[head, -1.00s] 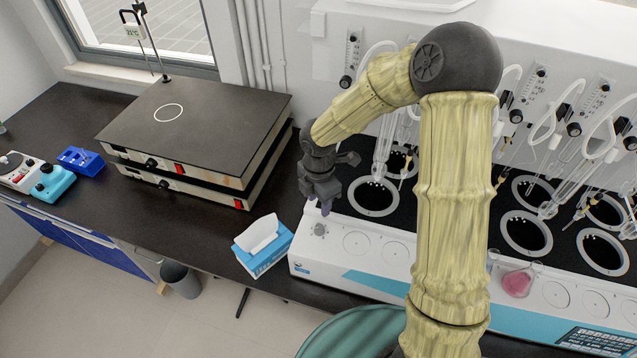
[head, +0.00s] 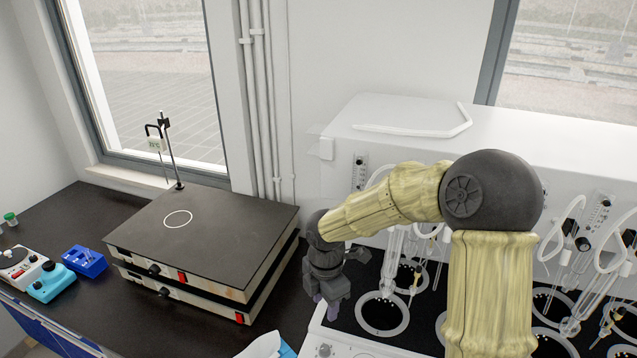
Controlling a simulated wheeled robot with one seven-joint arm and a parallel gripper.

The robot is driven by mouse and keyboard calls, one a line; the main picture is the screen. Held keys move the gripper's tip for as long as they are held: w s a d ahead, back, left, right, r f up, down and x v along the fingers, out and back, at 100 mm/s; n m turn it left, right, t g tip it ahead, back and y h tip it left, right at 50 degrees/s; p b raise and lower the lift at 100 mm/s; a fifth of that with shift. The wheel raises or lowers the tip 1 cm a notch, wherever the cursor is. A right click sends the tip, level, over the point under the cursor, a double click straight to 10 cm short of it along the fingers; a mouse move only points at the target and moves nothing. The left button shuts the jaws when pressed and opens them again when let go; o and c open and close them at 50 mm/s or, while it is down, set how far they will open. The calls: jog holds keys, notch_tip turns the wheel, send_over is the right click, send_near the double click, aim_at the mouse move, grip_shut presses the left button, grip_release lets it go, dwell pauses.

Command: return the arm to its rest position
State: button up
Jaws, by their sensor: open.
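My gripper (head: 328,308) hangs at the end of my arm, pointing down, over the left front part of the white multi distiller (head: 357,346). Its fingers are dark with purplish tips, small in view, and I see nothing held between them. My arm (head: 395,198) is bent, with the elbow raised in front of the distiller and the forearm sloping down to the left. The arm hides part of the distiller's wells and glassware.
Left of my gripper, a stack of two black hot plates (head: 200,235) stands on the dark bench (head: 75,214). A tissue box (head: 268,345) is cut off at the bottom edge.

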jog(key=s+d+m+t+b, duration=0.1)
jog(key=s+d+m, duration=0.5)
jog(key=m, duration=0.6)
jog(key=s+d+r+m+t, duration=0.1)
jog(key=s+d+m, duration=0.5)
jog(key=m, duration=0.6)
jog(key=shift+s+d+t+b, duration=0.2)
jog(key=shift+d+t+b, duration=0.15)
jog(key=shift+d, duration=0.2)
jog(key=shift+r, duration=0.1)
